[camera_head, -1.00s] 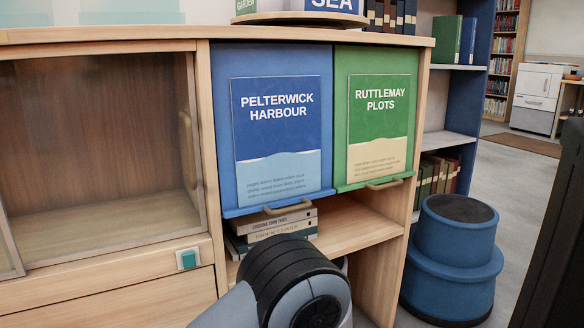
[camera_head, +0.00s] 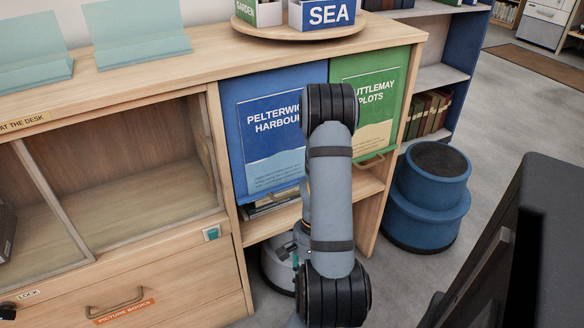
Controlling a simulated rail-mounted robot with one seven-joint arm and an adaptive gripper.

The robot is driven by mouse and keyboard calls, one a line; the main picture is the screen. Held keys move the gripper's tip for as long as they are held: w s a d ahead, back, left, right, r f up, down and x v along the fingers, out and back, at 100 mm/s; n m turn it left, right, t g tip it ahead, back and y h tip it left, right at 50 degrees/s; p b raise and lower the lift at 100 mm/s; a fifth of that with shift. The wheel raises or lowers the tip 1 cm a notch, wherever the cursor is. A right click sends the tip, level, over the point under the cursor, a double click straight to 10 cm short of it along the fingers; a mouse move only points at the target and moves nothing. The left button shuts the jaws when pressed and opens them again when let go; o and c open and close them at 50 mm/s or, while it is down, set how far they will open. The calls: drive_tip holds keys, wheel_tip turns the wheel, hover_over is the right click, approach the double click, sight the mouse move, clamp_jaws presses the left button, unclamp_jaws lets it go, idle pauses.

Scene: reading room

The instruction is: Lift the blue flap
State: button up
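The blue flap (camera_head: 235,140) hangs shut on the upper front of the wooden cabinet and carries a "Pelterwick Harbour" poster. My arm crosses in front of its right side and hides part of the poster and the flap's lower right, including most of its handle. My gripper cannot be made out; it is hidden behind or below my own arm links. The green flap (camera_head: 410,62) with the "Ruttlemay Plots" poster hangs shut to the right of the blue one.
A wooden turntable (camera_head: 300,26) with boxes stands on the cabinet top. A glass-fronted compartment (camera_head: 130,165) lies left of the flaps, above a picture-book drawer (camera_head: 150,285). A blue step stool (camera_head: 428,200) stands on the floor at right. Books lie in the open shelf below the flap.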

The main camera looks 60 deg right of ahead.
sight(293, 195)
drive_tip(key=s+a+r+m+t+y+p, duration=0.6)
drive_tip(key=s+m, duration=0.3)
drive_tip(key=m, duration=0.6)
drive_tip(key=w+d+r+m+t+h+p, duration=0.1)
drive_tip(key=w+d+r+m+t+h, duration=0.15)
drive_tip(key=w+m+t, duration=0.35)
drive_tip(key=w+d+r+m+t+h, duration=0.1)
drive_tip(key=w+r+m+t+h, duration=0.25)
drive_tip(key=m, duration=0.55)
drive_tip(key=d+r+m+t+h, duration=0.5)
drive_tip(key=d+r+m, duration=0.2)
drive_tip(key=d+m, duration=0.35)
drive_tip(key=w, duration=0.3)
drive_tip(key=w+d, duration=0.1)
drive_tip(key=w, duration=0.7)
drive_tip(key=shift+d+r, duration=0.15)
drive_tip(key=shift+r, duration=0.15)
drive_tip(key=shift+c, duration=0.2)
